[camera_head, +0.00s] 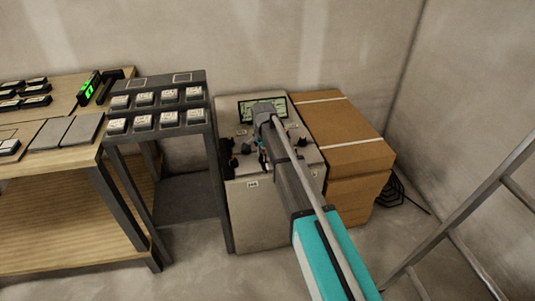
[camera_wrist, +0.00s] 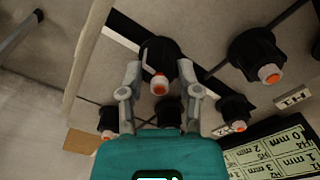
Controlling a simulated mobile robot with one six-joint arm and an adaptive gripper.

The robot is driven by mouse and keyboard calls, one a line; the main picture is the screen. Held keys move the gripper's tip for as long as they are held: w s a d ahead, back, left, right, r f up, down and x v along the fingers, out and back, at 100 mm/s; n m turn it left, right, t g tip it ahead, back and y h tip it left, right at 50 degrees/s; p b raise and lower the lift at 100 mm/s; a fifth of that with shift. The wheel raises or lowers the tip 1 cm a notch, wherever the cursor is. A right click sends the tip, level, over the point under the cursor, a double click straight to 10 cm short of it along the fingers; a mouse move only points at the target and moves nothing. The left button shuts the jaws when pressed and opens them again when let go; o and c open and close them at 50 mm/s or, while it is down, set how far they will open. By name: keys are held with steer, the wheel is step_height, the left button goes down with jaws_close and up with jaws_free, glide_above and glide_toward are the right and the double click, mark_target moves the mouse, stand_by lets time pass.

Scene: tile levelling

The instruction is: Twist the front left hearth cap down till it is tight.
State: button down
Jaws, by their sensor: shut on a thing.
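My gripper (camera_wrist: 160,76) is shut on a black cap (camera_wrist: 160,50) with a white and orange tip, one finger on each side of it. In the head view my gripper (camera_head: 263,163) reaches down over the top of a grey bench (camera_head: 258,215), and my arm hides part of that top. I cannot tell from the pictures how tight the cap is. Another black cap (camera_wrist: 255,55) stands apart to the right in the wrist view. Smaller-looking caps (camera_wrist: 235,110) stand nearer the screen, one partly hidden behind my gripper.
A screen (camera_wrist: 275,155) with millimetre values stands at the back of the bench. Cardboard boxes (camera_head: 345,140) are stacked to the right. A dark rack (camera_head: 160,85) with several small labelled blocks and a wooden table (camera_head: 70,150) stand to the left. A ladder (camera_head: 455,230) is at the right.

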steer(key=m, duration=0.4)
steer(key=shift+w+a+m, duration=0.15)
steer(key=shift+w+m, duration=0.05)
steer(key=shift+m, duration=0.1)
steer(key=m, duration=0.5)
steer(key=shift+a, duration=0.1)
steer(key=shift+c, duration=1.5)
jaws_free()
steer(key=shift+w, duration=0.1)
steer(key=shift+s, duration=0.2)
